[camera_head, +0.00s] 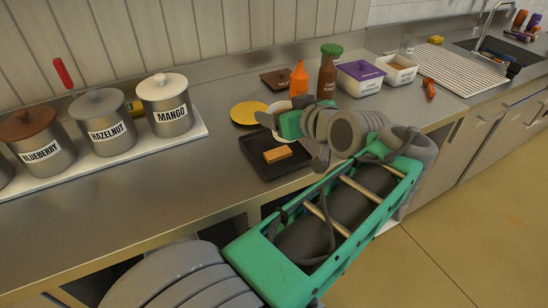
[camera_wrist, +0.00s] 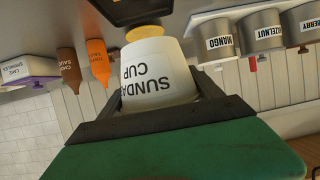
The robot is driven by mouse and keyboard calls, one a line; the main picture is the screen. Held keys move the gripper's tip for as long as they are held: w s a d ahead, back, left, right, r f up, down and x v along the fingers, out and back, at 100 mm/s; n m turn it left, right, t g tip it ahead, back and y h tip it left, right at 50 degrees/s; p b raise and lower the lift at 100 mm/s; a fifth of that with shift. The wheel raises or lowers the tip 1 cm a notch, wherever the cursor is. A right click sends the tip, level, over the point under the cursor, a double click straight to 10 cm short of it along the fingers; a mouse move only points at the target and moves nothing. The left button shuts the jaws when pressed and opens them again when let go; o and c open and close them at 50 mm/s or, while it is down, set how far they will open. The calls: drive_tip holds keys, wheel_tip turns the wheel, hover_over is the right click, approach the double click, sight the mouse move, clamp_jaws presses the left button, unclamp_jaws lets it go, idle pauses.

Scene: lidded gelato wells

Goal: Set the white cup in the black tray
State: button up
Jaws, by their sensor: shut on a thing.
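The white cup (camera_wrist: 158,75), lettered "SUNDAE CUP", is between the fingers of my gripper (camera_wrist: 155,115) in the wrist view, which shows the scene upside down. In the head view the cup (camera_head: 279,106) is mostly hidden behind my gripper (camera_head: 272,122). The black tray (camera_head: 254,166) lies on the counter in front of the cup, with an orange-yellow block (camera_head: 277,154) in it. I cannot tell the cup's exact height above the counter.
A yellow plate (camera_head: 248,113) lies behind the tray. Mango (camera_head: 166,108), hazelnut (camera_head: 104,124) and blueberry (camera_head: 38,143) wells stand left. An orange bottle (camera_head: 299,79), a brown bottle (camera_head: 327,78) and a purple-lidded tub (camera_head: 359,82) stand behind my gripper.

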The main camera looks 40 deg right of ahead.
drive_tip(key=shift+s+d, duration=0.3)
drive_tip(key=shift+s, duration=0.4)
drive_tip(key=x, duration=1)
hover_over(264, 139)
drive_tip(key=f, duration=0.4)
drive_tip(key=shift+s+a+f, duration=0.15)
drive_tip(key=shift+s+f, duration=0.15)
drive_tip(key=shift+s, duration=0.1)
drive_tip(key=shift+w+f+h, duration=0.25)
drive_tip(key=shift+f+h, duration=0.05)
drive_tip(key=shift+w+d+f+p, duration=0.1)
drive_tip(key=shift+f+p, duration=0.1)
drive_tip(key=shift+f, duration=0.7)
drive_tip(key=shift+w+d+f+p, duration=0.1)
drive_tip(key=shift+f+p, duration=0.1)
drive_tip(key=shift+f, duration=0.7)
drive_tip(key=shift+f, duration=0.1)
drive_tip(key=shift+f+b, duration=0.15)
drive_tip(key=shift+b, duration=0.15)
drive_tip(key=o, duration=1.4)
